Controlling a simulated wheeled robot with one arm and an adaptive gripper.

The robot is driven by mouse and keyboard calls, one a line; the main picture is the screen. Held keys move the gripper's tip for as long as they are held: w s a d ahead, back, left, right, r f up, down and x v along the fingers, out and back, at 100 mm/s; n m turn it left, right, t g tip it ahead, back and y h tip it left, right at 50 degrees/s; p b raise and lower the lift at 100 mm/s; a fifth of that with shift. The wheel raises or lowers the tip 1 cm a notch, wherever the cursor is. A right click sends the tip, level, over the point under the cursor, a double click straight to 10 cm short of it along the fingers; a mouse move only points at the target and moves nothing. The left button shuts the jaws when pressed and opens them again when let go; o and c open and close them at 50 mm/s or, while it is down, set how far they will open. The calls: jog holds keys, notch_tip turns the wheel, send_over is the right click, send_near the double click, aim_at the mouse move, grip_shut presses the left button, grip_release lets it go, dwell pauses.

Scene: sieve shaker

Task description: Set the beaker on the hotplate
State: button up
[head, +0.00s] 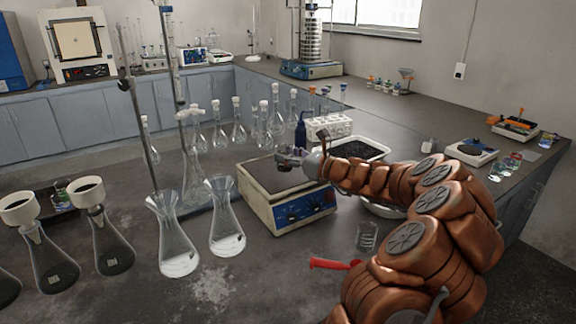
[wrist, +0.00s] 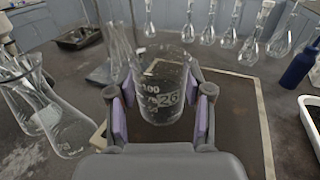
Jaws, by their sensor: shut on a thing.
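A clear glass beaker (wrist: 163,88) with white graduations stands between the purple-padded fingers of my gripper (wrist: 162,112) in the wrist view. My gripper is shut on it. In the head view my gripper (head: 291,157) is over the back part of the hotplate (head: 296,211), a cream box with a dark top and blue front panel. The beaker is hard to make out there. In the wrist view the hotplate's dark top (wrist: 235,112) lies under the beaker, which looks upright. I cannot tell whether its base touches the plate.
Two conical flasks (head: 226,230) stand left of the hotplate. A small glass beaker (head: 367,236) and a red object (head: 333,264) lie to the right, near my arm. A blue bottle (head: 300,131), a white rack (head: 330,124) and several volumetric flasks stand behind.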

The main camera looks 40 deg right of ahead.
aim_at(288, 166)
jog(key=shift+f, duration=1.7)
jog(key=shift+f, duration=0.1)
jog(key=o, duration=1.2)
jog(key=shift+s, duration=0.15)
jog(key=v, duration=1.1)
jog(key=shift+s+d+b, duration=0.15)
jog(key=shift+s+b, duration=0.2)
